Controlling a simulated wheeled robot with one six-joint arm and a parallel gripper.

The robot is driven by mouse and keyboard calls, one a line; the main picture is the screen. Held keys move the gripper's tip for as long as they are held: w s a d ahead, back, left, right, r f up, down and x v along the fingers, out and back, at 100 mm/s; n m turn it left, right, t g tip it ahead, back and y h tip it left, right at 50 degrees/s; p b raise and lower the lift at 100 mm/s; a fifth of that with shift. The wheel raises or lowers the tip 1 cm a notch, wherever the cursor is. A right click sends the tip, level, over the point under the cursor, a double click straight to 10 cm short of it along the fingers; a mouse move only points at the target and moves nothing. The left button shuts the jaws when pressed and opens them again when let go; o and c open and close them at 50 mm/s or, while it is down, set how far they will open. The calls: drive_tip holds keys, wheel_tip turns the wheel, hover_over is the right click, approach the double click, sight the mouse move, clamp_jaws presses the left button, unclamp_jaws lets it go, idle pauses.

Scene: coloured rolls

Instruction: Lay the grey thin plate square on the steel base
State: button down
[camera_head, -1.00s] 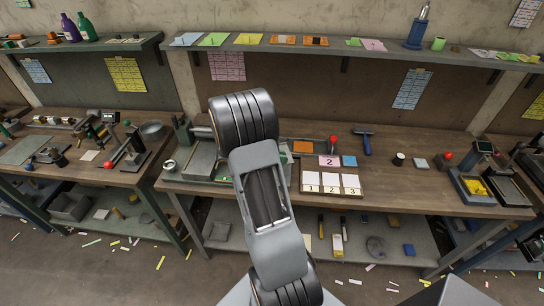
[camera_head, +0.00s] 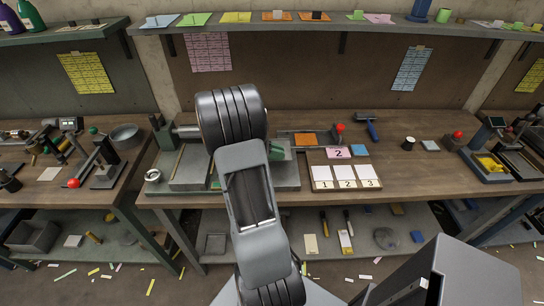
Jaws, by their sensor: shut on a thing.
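My arm rises through the middle of the head view, and its links hide part of the bench behind it. My gripper does not show; its jaws and anything in them are out of sight. A grey flat base (camera_head: 286,178), which looks like the steel base, lies on the bench left of centre, partly behind my arm. A raised grey block (camera_head: 190,172) with a thin brass-coloured rod stands on its left part. I cannot make out the grey thin plate as a separate piece.
Right of the base are a tray (camera_head: 347,184) with cards 1, 2 and 3, an orange plate (camera_head: 305,139), a red-knobbed lever (camera_head: 340,128) and a blue-handled tool (camera_head: 372,128). A white ring (camera_head: 153,175) lies at left. The bench front right of the cards is bare.

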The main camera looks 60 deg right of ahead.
sight(276, 173)
drive_tip(key=shift+f, duration=0.2)
drive_tip(key=shift+d, duration=0.1)
drive_tip(key=shift+r+p, duration=0.1)
drive_tip(key=shift+p, duration=0.2)
drive_tip(key=shift+f+b, duration=1.8)
drive_tip(key=shift+f, duration=1.15)
drive_tip(key=shift+f, duration=0.65)
idle(0.4)
drive_tip(key=c, duration=0.6)
unclamp_jaws()
drive_tip(key=shift+w+r, duration=0.1)
drive_tip(key=shift+w, duration=0.05)
